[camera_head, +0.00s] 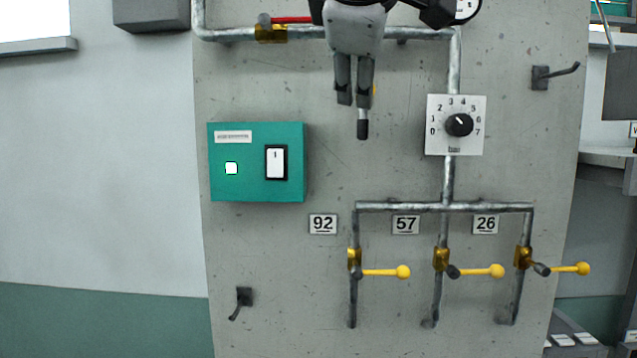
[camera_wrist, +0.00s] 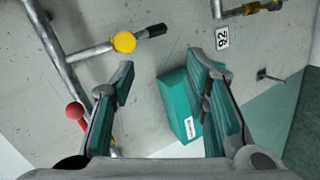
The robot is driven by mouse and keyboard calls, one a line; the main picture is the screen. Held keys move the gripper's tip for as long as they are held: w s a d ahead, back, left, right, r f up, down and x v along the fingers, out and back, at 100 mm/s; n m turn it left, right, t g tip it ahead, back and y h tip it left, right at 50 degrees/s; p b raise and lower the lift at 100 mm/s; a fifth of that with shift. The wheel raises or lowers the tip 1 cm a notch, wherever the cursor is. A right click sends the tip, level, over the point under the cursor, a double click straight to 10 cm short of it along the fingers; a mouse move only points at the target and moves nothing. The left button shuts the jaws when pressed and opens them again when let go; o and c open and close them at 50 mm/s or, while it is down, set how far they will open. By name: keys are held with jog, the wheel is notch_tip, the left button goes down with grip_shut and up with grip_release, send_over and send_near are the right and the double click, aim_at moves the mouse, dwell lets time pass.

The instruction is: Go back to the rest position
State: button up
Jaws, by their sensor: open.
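My gripper (camera_head: 354,102) hangs at the top middle of the head view, fingers pointing down, in front of the grey panel (camera_head: 270,250). Its two fingers are apart. In the wrist view my gripper (camera_wrist: 160,66) is open with nothing held between the fingers. A short pipe stub with a dark end (camera_head: 362,130) shows just below the fingertips in the head view. In the wrist view this stub (camera_wrist: 152,31) lies beyond the fingers, with a round yellow knob (camera_wrist: 124,42) on it. No marked rest position shows.
A red-handled valve (camera_head: 292,20) sits on the top pipe, partly hidden by my arm. A teal switch box (camera_head: 255,190), a dial (camera_head: 459,125) and three yellow-handled valves (camera_head: 385,272) are on the panel. Hooks (camera_head: 541,78) (camera_head: 244,297) stick out. Free wall (camera_head: 100,170) lies left.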

jog(key=s+d+f+m+g+b, duration=0.1)
jog(key=s+d+f+m, duration=0.3)
jog(key=f, duration=0.9)
jog(key=s+d+f+m+g+y+b, duration=0.1)
jog(key=s+d+f+m+g, duration=0.3)
jog(key=f, duration=0.9)
jog(key=s+d+f+m+g+b, duration=0.2)
jog(key=s+d+f+m, duration=0.2)
jog(key=f, duration=0.9)
jog(key=shift+s+d+f+m+y+b, duration=0.25)
jog(key=shift+s+d+m+y+b, duration=0.15)
jog(key=shift+d+m, duration=0.55)
jog(key=shift+a, duration=0.1)
